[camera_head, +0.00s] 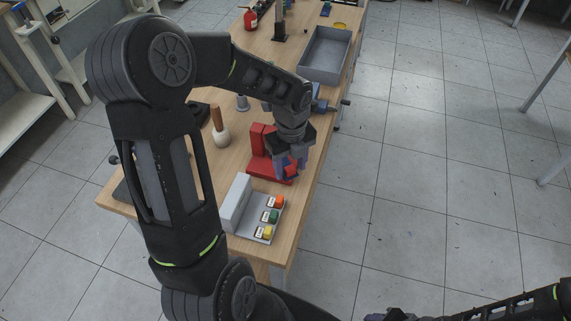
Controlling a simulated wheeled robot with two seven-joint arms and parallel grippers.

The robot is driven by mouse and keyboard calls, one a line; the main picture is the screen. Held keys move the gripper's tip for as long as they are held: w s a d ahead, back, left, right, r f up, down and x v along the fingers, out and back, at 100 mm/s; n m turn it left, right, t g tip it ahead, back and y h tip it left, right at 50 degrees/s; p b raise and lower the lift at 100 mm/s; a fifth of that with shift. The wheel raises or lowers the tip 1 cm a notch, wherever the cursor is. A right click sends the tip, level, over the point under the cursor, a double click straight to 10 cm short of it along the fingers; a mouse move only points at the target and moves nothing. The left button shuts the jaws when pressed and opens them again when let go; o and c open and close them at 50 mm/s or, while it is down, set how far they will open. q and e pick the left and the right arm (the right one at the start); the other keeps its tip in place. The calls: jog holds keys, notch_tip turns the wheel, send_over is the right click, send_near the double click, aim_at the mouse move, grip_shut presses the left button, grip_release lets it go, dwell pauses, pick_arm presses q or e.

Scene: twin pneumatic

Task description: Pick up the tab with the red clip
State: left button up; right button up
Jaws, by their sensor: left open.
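A grey rack (236,203) near the table's front end holds several small tabs in a row. The tab with the red clip (278,202), orange-red in this light, is the farthest of the row; a green-clip tab (270,216) and a yellow-clip tab (265,232) are nearer. My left gripper (289,174) is open and points down just beyond the red-clip tab, apart from it. It is in front of a red L-shaped stand (258,142) and partly hides it. Some red shows between its fingers. At the bottom edge, my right gripper (385,316) is only partly visible, away from the table.
The wooden table (312,160) also carries a wooden-handled mallet (219,128) left of the red stand. A grey bin (325,54) and a red bottle (250,19) stand farther back. My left arm covers the table's left side. Open tiled floor lies to the right.

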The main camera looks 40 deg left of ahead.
pick_arm(q)
jog(key=shift+c, duration=0.5)
grip_shut()
dwell(0.4)
